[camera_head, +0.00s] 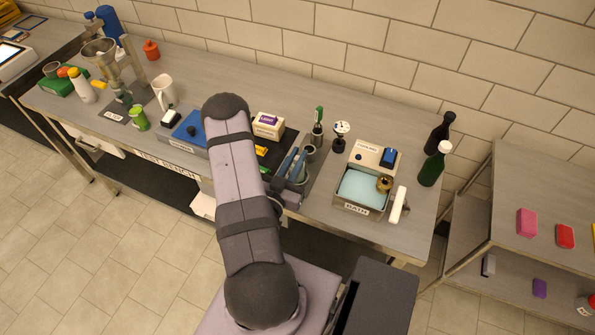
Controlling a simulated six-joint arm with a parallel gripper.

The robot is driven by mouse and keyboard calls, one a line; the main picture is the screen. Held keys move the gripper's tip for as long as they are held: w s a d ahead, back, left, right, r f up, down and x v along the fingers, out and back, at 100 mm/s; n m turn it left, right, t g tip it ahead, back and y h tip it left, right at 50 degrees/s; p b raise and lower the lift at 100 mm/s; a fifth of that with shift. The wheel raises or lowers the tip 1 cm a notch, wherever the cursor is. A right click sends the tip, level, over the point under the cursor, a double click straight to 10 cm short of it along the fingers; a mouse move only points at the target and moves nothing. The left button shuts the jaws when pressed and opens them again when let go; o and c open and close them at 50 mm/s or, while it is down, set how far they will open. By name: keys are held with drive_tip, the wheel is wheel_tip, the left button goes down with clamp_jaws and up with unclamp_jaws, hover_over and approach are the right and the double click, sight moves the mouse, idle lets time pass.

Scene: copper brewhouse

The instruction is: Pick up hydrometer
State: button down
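I cannot make out the hydrometer for certain in the head view. My gripper (292,163) is low over the middle of the steel bench, partly hidden behind my own arm. Two blue finger-like bars show there, side by side. Whether they are open, or shut on something thin, is too small to tell. A grey cup-like holder (310,152) stands just right of the bars. A dark holder with a green-topped item (319,114) stands behind it.
Right of my gripper is a cooling bath (361,188) with light-blue water and a white handle-like item (398,205). Two dark bottles (432,167) stand at the bench's right end. A white box (268,125) sits behind my arm. A white mug (164,92) stands left.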

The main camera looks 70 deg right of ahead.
drive_tip(key=shift+r, duration=0.2)
idle(0.4)
drive_tip(key=shift+r+b, duration=0.4)
drive_tip(key=shift+r, duration=3.3)
drive_tip(key=shift+r+p, duration=1.1)
drive_tip(key=shift+p, duration=0.15)
drive_tip(key=shift+d+g+b, duration=0.3)
drive_tip(key=shift+d+b, duration=0.15)
drive_tip(key=shift+b, duration=0.05)
drive_tip(key=d+f+m+g+y+b, duration=0.1)
drive_tip(key=d+m+g+y+b, duration=0.4)
drive_tip(key=d+m+g+b, duration=0.3)
drive_tip(key=shift+d+f+m+g+b, duration=0.2)
drive_tip(key=shift+m+g+b, duration=0.3)
drive_tip(key=shift+g+b, duration=2.25)
